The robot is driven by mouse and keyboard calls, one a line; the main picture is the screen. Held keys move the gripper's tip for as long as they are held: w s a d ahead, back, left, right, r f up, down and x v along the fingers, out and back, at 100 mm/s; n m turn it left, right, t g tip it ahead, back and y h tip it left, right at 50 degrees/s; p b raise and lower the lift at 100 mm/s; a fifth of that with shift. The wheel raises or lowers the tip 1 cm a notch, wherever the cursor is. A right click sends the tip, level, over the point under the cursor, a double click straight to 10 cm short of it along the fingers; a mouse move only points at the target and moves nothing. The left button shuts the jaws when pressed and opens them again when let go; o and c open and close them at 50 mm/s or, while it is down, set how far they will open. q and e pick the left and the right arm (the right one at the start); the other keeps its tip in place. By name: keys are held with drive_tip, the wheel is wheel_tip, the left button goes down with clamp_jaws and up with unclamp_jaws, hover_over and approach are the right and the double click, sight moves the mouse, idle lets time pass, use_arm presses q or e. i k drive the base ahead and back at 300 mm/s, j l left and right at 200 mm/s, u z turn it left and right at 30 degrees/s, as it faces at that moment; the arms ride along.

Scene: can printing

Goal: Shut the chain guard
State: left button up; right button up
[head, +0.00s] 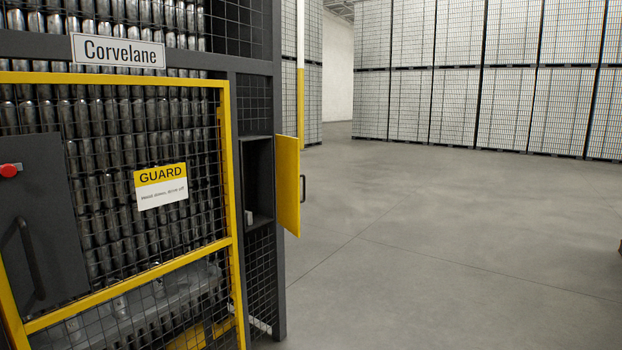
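A yellow-framed mesh panel (126,290) with a sign reading GUARD (161,186) stands at the left, in front of rows of metal cans. It looks upright; I cannot tell whether it is fully shut. A small yellow door (288,185) with a dark handle (303,189) stands open at the right side of the machine, swung out from a dark recess (258,180). I cannot tell from the picture which of these is the chain guard. Neither of my grippers is in view.
A grey box with a red button (9,170) and a dark handle (31,258) is at the far left. A Corvelane sign (118,50) is above the panel. The grey floor (450,240) right of the machine is open. Tall pallet stacks (480,95) line the back.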

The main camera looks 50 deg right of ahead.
sight(288, 176)
drive_tip(key=l+z, duration=0.45)
drive_tip(key=l, duration=4.1)
